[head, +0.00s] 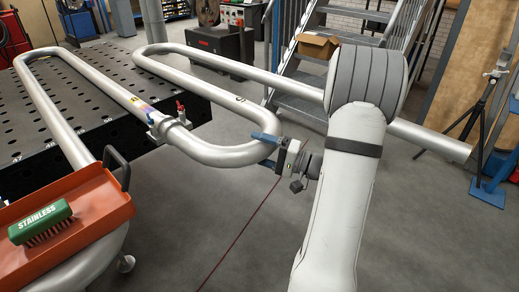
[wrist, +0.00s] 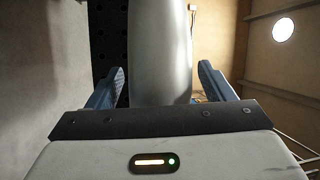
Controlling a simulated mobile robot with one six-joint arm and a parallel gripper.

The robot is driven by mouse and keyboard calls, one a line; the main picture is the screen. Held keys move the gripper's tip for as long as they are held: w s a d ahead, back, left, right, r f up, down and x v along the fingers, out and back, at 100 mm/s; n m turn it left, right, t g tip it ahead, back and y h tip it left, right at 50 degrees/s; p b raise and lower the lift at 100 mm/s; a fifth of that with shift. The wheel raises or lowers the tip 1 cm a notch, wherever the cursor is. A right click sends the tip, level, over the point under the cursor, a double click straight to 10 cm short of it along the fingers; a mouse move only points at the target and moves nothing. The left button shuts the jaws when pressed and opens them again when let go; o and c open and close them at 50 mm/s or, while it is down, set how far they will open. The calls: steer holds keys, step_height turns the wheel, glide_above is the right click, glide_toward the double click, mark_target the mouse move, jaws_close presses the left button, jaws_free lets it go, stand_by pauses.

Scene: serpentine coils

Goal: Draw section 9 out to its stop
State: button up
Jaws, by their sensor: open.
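The serpentine coil is a shiny steel pipe (head: 215,157) bent back and forth, lying over the table and out past its edge. A collar with a red-handled clamp (head: 172,121) sits on it left of centre. My gripper (head: 267,150) is at the right-hand end of the near U-bend, its blue fingers around the pipe. In the wrist view, the pipe (wrist: 160,55) stands between the two open blue fingers, with a visible gap on each side. I cannot read which section is number 9; a small dark mark (head: 240,99) shows on one run.
A black perforated table (head: 55,115) carries the coil at left. An orange tray (head: 80,205) with a green "STAINLESS" brush (head: 42,225) is at front left. Metal stairs (head: 310,85) with a cardboard box (head: 318,44) and a tripod (head: 490,95) stand behind. The grey floor at centre is clear.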

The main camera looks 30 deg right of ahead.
steer(key=shift+c, duration=0.5)
jaws_close()
